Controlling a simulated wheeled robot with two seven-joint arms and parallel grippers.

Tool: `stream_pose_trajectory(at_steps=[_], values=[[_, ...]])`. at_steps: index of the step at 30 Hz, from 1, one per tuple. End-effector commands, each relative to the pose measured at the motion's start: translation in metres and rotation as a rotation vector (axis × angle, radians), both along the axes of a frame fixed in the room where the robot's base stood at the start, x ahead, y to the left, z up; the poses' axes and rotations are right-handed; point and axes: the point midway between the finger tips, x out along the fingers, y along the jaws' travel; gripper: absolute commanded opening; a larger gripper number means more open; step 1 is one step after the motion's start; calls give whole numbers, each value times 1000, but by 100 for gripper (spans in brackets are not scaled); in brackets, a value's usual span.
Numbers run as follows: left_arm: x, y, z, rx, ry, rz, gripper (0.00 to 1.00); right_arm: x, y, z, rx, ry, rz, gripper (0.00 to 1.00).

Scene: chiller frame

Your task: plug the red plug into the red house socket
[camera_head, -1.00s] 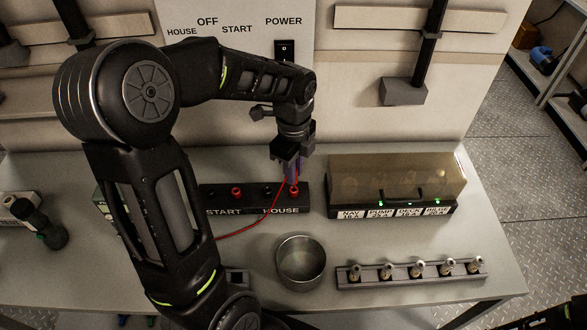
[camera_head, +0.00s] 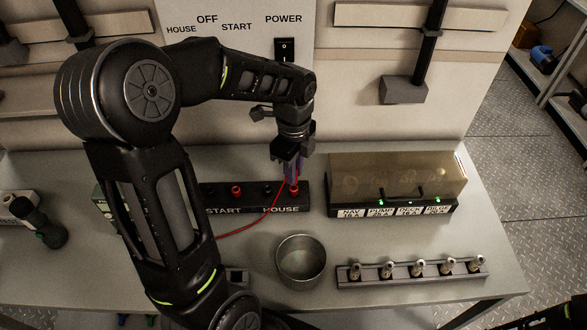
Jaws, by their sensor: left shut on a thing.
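The socket strip (camera_head: 246,209) lies on the bench with START and HOUSE labels. The red house socket (camera_head: 294,190) is at its right end, and a red START socket (camera_head: 236,191) is further left. My left gripper (camera_head: 291,172) points down just above the HOUSE end, shut on the red plug. The plug's body is mostly hidden by the fingers, and I cannot tell whether its tip is in the socket. Its red cable (camera_head: 270,215) runs down and left across the strip and behind my arm.
A metal bowl (camera_head: 301,271) stands in front of the strip. A covered breaker box (camera_head: 393,210) with green lights is at right, and a rack (camera_head: 411,272) with several metal pegs is before it. A power switch (camera_head: 285,50) is on the panel behind.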

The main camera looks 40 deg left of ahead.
Motion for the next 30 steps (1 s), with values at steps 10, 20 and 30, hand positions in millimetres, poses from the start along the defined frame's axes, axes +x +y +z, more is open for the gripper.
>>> stream_pose_trajectory(at_steps=[10, 20, 30], values=[[0, 0, -10, 0, 0, 0, 0, 0, 0, -7, 0, 0, 0, 36], [0, 0, -20, 0, 1, 0, 0, 0, 0, -15, 0, 0, 0, 36], [0, 0, -31, 0, 1, 0, 0, 0, 0, -24, 0, 0, 0, 36]])
